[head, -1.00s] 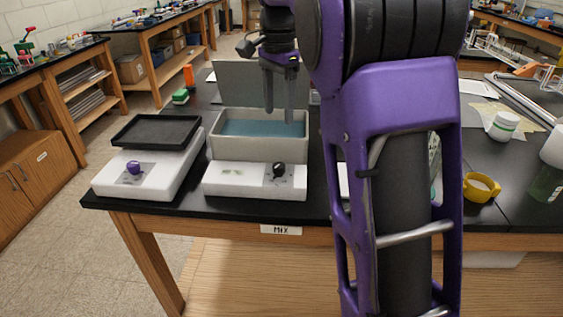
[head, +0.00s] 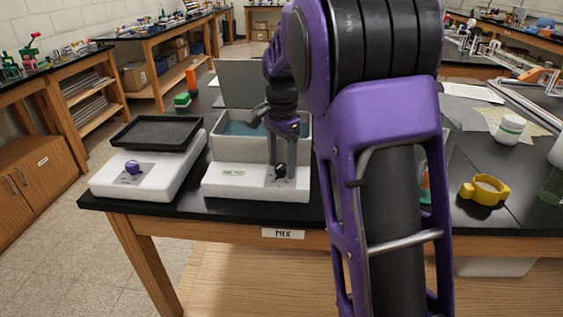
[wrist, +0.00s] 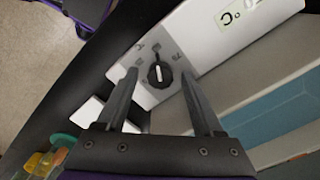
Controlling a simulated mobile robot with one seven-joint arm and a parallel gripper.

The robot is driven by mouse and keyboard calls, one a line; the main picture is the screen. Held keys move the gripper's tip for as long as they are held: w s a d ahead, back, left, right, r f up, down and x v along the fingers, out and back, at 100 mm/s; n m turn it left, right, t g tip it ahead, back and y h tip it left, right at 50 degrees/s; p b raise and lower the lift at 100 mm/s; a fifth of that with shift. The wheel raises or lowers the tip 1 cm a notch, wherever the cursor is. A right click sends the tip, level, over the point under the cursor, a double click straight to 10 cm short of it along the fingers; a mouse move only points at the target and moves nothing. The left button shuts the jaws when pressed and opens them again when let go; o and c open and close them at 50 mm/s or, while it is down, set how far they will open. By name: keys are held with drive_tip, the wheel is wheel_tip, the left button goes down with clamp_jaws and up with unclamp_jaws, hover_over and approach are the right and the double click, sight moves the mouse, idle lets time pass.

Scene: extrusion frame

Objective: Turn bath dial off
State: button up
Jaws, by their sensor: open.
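The bath dial (head: 280,170) is a black knob on the white front panel of the water bath (head: 222,182). In the wrist view the dial (wrist: 160,75) shows a white pointer line on its face, with small marks around it on a grey plate. My gripper (head: 281,165) is at the front panel, pointing down. In the wrist view my gripper (wrist: 158,80) is open, with one finger on each side of the dial and gaps between. I cannot tell whether the fingertips are level with the knob.
The bath's basin (head: 225,148) holds blue water behind the panel. A white device with a purple dial (head: 132,167) and a black tray (head: 157,132) stands to the left. A yellow ring-shaped item (head: 484,190) lies on the black benchtop at right. The bench's front edge is close to the panel.

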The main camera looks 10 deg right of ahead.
clamp_jaws()
